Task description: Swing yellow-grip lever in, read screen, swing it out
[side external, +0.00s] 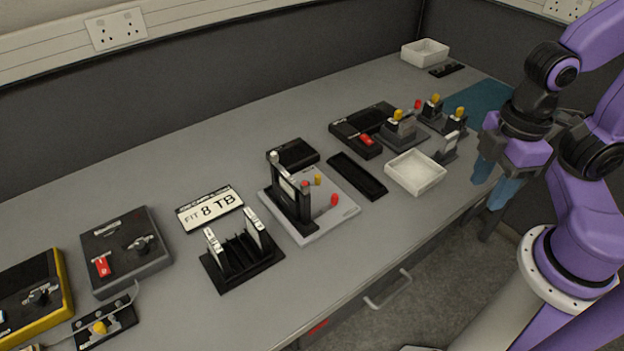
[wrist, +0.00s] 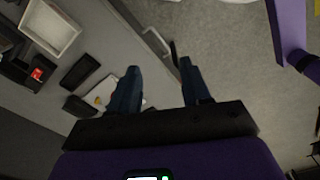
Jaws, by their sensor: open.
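In the side external view, a grey base plate (side external: 342,213) lies mid-bench, carrying a black upright frame (side external: 288,203). A yellow grip (side external: 318,180) and a red grip (side external: 335,200) stand on this plate, with another red tip beside the frame. A small black box (side external: 293,153) sits just behind; no reading shows on it. My gripper (side external: 493,181) is open and empty, off the bench's front edge to the right of the plate. In the wrist view, my open fingers (wrist: 158,68) point past the bench edge; the plate (wrist: 101,93) is partly hidden at left.
A white tray (side external: 415,183) and black tray (side external: 357,176) lie between the plate and my gripper. Yellow-topped units (side external: 398,118) stand farther right. A black slotted rack (side external: 242,263) and "FIT 8 TB" sign (side external: 210,209) are left. A drawer handle (side external: 388,288) projects below.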

